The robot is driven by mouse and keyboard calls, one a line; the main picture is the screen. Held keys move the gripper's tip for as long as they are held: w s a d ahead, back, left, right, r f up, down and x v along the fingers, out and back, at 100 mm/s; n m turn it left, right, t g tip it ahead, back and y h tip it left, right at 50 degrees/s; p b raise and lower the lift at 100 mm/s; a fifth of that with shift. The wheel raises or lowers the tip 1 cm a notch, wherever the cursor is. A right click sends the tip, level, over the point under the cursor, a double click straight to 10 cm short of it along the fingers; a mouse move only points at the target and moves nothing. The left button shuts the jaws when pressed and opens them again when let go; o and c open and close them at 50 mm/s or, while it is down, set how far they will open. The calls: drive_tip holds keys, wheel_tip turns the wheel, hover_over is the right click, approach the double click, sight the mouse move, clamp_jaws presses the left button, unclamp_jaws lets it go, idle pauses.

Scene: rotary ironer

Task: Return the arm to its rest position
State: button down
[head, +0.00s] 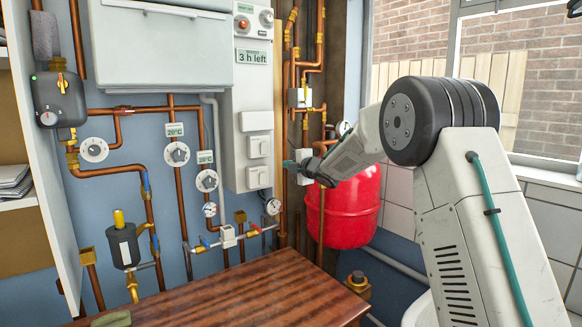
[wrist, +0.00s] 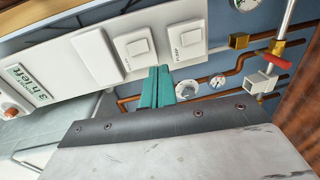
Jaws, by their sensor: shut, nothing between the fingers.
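My gripper (head: 290,164) is at the end of my raised arm in the head view, in front of the pipes just right of the white control panel (head: 248,100). In the wrist view its two teal fingers (wrist: 158,85) are closed together with nothing between them. Behind them in that view are the panel's white rocker switches (wrist: 134,46). I cannot tell the exact gap between fingertips and panel; no contact is visible.
A red tank (head: 345,210) hangs behind and below my forearm. Copper pipes with valves and round dials (head: 178,154) cover the blue wall. A brown wooden tabletop (head: 230,295) lies below. A white shelf unit (head: 40,150) stands at left, a window (head: 520,70) at right.

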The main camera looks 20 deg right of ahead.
drive_tip(key=shift+s+d, duration=0.2)
drive_tip(key=shift+s, duration=0.15)
drive_tip(key=shift+f, duration=0.1)
drive_tip(key=s+d+f+m+g+h, duration=0.2)
drive_tip(key=d+f+m+h, duration=0.25)
drive_tip(key=f+m, duration=0.2)
drive_tip(key=s+d+f+m+g+h, duration=0.2)
drive_tip(key=s+m, duration=0.1)
drive_tip(key=s, duration=0.3)
drive_tip(key=s+d+f+m+g+h, duration=0.1)
drive_tip(key=s+d+m+g, duration=0.15)
drive_tip(key=s, duration=0.45)
drive_tip(key=s+a+m+g, duration=0.2)
drive_tip(key=s+a+m, duration=0.1)
drive_tip(key=s, duration=1.3)
drive_tip(key=s+a+r+m+g+y, duration=0.1)
drive_tip(key=s+a+m+g, duration=0.2)
drive_tip(key=s, duration=1.3)
drive_tip(key=s+a+m+g+y, duration=0.1)
drive_tip(key=s+a+m+g, duration=0.2)
drive_tip(key=s, duration=1.4)
drive_tip(key=shift+a+r+m, duration=0.3)
drive_tip(key=shift+a, duration=0.65)
drive_tip(key=c, duration=2.1)
unclamp_jaws()
drive_tip(key=shift+c, duration=0.2)
